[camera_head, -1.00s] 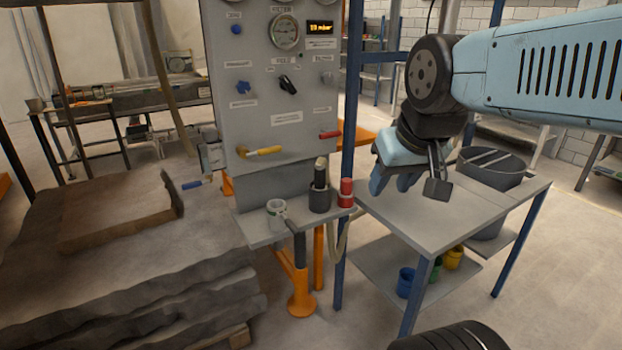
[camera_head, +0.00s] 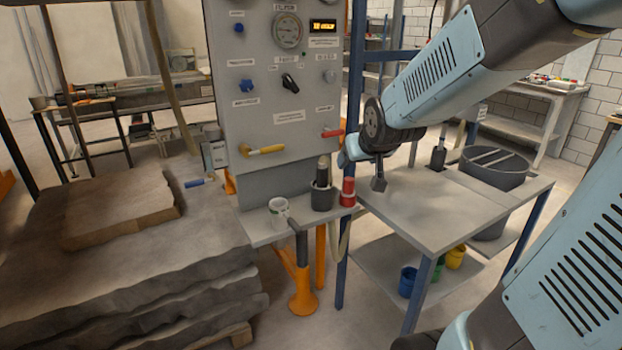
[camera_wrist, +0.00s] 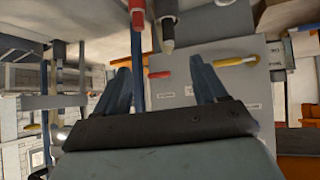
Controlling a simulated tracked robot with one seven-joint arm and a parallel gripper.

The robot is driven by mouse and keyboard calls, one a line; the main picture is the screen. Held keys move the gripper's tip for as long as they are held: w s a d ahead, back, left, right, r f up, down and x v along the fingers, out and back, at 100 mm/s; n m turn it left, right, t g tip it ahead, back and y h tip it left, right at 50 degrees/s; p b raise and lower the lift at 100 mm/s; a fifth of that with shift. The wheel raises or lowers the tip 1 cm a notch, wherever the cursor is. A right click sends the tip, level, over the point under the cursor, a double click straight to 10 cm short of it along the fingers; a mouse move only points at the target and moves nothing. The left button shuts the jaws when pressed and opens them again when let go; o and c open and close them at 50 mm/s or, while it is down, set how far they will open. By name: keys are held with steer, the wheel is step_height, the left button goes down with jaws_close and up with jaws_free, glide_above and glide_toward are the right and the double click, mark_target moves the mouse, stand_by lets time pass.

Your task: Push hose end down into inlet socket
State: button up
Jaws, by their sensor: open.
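A black cylindrical piece with a pale tip (camera_head: 323,172) stands upright in a dark grey cup-like holder (camera_head: 322,197) on the small grey shelf of the panel. A red capped fitting (camera_head: 348,190) stands just right of it, and a pale hose (camera_head: 341,237) hangs below. I cannot tell for sure which piece is the hose end or the inlet socket. My gripper (camera_head: 345,158) is open and empty, near and above the red fitting, seen partly edge-on. In the wrist view its blue fingers (camera_wrist: 162,85) are spread; the black piece (camera_wrist: 168,33) and red fitting (camera_wrist: 137,14) lie beyond them.
A light grey cup (camera_head: 279,212) stands left on the shelf. The panel (camera_head: 280,105) rises behind, with yellow (camera_head: 264,150) and red (camera_head: 333,133) handles sticking out. A blue post (camera_head: 352,110) stands close by. A side table (camera_head: 425,215) carries a dark bin (camera_head: 495,165).

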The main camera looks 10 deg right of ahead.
steer(key=w+f+t, duration=0.4)
steer(key=w+f, duration=0.5)
steer(key=w, duration=0.3)
steer(key=t+y, duration=0.2)
steer(key=t, duration=0.2)
glide_toward(324, 179)
steer(key=w, duration=0.6)
steer(key=shift+w+a+r, duration=0.1)
steer(key=shift+w+a, duration=0.4)
steer(key=shift+w, duration=2.45)
steer(key=shift+c, duration=0.5)
steer(key=c, duration=1.2)
